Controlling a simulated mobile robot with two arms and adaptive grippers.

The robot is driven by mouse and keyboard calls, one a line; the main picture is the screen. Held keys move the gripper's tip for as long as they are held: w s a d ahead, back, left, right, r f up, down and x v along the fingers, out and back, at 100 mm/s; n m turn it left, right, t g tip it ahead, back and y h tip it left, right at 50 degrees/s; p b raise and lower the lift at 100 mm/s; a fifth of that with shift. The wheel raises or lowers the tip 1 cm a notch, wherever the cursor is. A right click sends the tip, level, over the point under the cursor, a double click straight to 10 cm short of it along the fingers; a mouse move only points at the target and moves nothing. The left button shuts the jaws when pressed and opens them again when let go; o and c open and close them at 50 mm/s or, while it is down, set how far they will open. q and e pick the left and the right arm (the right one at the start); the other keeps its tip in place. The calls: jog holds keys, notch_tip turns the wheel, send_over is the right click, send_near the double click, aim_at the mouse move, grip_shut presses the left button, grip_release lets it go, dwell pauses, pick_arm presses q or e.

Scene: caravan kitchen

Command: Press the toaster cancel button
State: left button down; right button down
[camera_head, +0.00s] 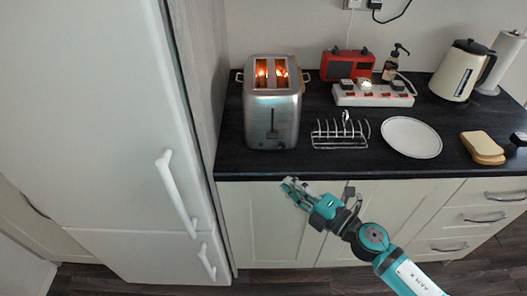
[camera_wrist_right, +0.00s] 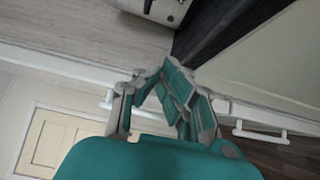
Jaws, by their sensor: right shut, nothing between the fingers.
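The toaster (camera_head: 271,118) is a silver metal box on the dark counter at the left end. Its two slots glow orange, and a lever slot shows on its front. I cannot make out the cancel button. My right gripper (camera_head: 291,186) is shut and empty, in front of the cabinet doors, below and a little right of the toaster, apart from it. In the right wrist view the gripper fingers (camera_wrist_right: 165,100) show, with part of the toaster (camera_wrist_right: 160,8) at the top edge. My left gripper is out of view.
The counter (camera_head: 340,158) holds a toast rack (camera_head: 340,133), a white plate (camera_head: 411,137), bread slices (camera_head: 482,147), a power strip (camera_head: 372,95), a red radio (camera_head: 347,65), a soap bottle (camera_head: 394,65) and a kettle (camera_head: 461,71). A tall white fridge (camera_head: 90,110) stands close on the left.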

aim_at(261, 145)
jog(key=p+x, duration=0.1)
jog(key=x, duration=0.8)
jog(key=shift+w+a+p, duration=0.1)
jog(key=shift+a+p, duration=0.05)
jog(key=shift+p, duration=0.25)
jog(key=w, duration=0.3)
jog(key=shift+w+a, duration=0.2)
jog(key=shift+a, duration=0.05)
jog(key=shift+w, duration=0.55)
